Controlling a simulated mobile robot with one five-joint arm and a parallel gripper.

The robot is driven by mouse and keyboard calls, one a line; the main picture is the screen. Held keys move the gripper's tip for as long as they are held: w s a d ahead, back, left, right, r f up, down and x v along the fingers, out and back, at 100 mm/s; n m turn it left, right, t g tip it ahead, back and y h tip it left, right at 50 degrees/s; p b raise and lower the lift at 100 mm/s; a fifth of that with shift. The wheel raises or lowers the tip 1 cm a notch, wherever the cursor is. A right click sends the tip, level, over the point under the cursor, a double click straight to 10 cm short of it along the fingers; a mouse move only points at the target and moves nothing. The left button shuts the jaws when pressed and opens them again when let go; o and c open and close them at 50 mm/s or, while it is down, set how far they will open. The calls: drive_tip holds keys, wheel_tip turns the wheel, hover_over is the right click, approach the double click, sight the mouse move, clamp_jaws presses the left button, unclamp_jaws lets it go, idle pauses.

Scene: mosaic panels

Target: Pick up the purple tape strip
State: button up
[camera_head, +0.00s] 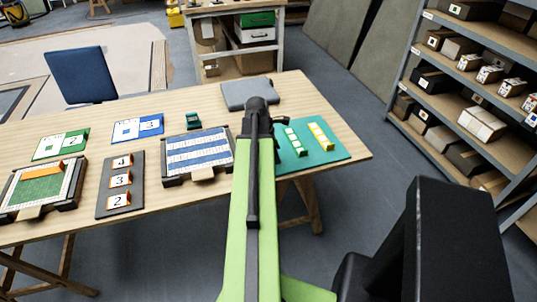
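I see no purple tape strip in the head view. A green mat (338,153) lies at the right end of the wooden table. On it are a light green-and-white strip (293,141) and a yellow strip (321,135). My light green arm reaches up across the table and hides the area left of the mat. A black joint tops the arm. My gripper does not show.
The wooden table (100,215) also holds a blue-and-white striped panel (198,152), a green panel (42,188), a numbered holder (120,200), cards and a grey closed case (247,92). A blue chair (80,75) stands behind. Shelves (455,85) stand at right.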

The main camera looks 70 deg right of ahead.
clamp_jaws()
drive_tip(key=shift+r+p, duration=0.65)
wheel_tip(320, 180, up, 4)
drive_tip(key=p, duration=0.4)
drive_tip(key=s+r+p, duration=0.5)
drive_tip(key=s, duration=0.6)
drive_tip(key=shift+s+a+r+p, duration=0.2)
drive_tip(key=shift+s+r+p, duration=0.1)
drive_tip(key=shift+s+r, duration=0.05)
